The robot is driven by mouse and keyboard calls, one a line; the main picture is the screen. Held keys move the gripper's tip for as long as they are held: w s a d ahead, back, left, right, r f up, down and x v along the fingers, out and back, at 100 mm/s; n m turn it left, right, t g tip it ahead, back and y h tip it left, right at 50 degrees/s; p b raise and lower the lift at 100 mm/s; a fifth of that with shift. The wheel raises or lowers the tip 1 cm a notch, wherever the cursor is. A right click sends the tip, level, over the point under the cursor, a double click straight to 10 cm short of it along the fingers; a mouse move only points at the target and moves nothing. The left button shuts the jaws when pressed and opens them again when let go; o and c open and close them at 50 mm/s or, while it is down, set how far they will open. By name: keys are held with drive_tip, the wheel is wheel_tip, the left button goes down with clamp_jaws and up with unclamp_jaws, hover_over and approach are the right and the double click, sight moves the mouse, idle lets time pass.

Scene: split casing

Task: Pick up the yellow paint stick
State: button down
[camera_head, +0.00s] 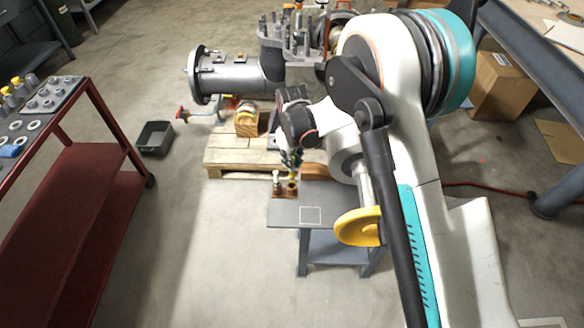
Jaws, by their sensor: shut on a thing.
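My gripper (291,163) points down over the left back part of a small grey table (285,214). It is shut on a slim thing, apparently the yellow paint stick, which the dark fingers mostly hide. Its colour is too small to make out. Just below the fingertips stands a copper-coloured holder (292,188) with a round opening. I cannot tell whether the held thing is still inside it. Close to the left stands a small pale brass-like piece (276,181) on a brown base.
A large grey pipe casing (235,78) stands on a wooden pallet (228,155) behind the table. A red cart (85,185) with small parts is at the left. A black bin (155,138) lies on the floor. The floor between cart and table is clear.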

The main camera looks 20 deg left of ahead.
wheel_tip(320, 180, up, 13)
drive_tip(key=p, duration=0.3)
drive_tip(key=shift+f, duration=0.15)
drive_tip(key=shift+d, duration=0.1)
